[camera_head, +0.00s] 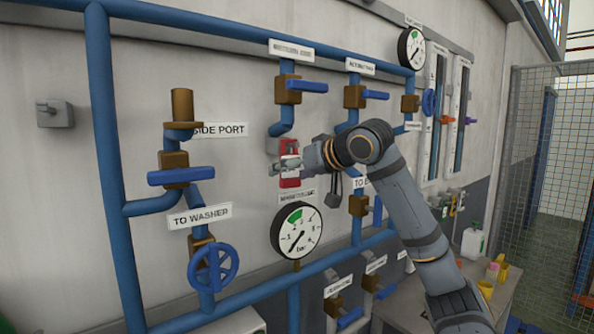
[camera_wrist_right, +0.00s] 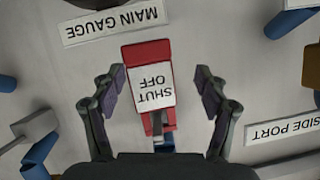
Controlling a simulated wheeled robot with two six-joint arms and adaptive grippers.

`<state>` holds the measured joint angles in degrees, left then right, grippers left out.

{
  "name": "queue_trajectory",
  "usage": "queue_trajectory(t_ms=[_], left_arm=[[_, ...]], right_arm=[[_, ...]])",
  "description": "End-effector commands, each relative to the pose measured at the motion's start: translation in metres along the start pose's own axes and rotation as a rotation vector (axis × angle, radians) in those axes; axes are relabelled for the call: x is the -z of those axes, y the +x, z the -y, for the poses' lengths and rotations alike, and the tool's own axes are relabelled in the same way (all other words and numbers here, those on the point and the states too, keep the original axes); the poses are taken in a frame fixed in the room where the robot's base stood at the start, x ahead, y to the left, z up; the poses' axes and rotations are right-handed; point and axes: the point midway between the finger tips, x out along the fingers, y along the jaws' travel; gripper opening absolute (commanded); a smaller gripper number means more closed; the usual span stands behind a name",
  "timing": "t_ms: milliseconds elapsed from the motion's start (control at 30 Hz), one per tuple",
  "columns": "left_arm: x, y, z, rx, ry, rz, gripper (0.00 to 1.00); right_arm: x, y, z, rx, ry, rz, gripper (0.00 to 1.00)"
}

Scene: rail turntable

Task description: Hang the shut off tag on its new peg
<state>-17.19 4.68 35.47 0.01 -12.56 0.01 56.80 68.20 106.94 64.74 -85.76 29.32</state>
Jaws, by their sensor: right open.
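The red shut off tag (camera_head: 290,183) with a white "SHUT OFF" label hangs against the wall, below a blue pipe elbow and above the main gauge. It also shows upside down in the right wrist view (camera_wrist_right: 152,70). My right gripper (camera_head: 290,164) is at the tag and hides part of it. In the wrist view my right gripper (camera_wrist_right: 160,88) is open, with one finger on each side of the tag and a gap on both sides. A grey wall plate with a short peg (camera_head: 55,113) is at the far left, empty. My left gripper is not in view.
Blue pipes and valve handles surround the tag, including a blue lever (camera_head: 181,176) to the left. The main gauge (camera_head: 297,230) is just below. Bare wall lies between the left vertical pipe (camera_head: 108,150) and the wall plate.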

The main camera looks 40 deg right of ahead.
Motion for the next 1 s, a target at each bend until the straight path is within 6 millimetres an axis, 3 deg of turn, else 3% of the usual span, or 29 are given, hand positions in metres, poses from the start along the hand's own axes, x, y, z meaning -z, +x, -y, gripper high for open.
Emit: queue_trajectory(t_ms=[100,333,1000], left_arm=[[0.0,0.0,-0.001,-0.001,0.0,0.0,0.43],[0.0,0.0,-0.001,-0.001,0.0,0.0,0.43],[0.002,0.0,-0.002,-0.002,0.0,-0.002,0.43]], right_arm=[[0.0,-0.021,-0.002,-0.009,-0.004,0.001,0.74],[0.0,-0.037,-0.001,-0.006,-0.002,0.001,0.74],[0.0,-0.042,0.002,0.0,0.0,0.002,0.74]])
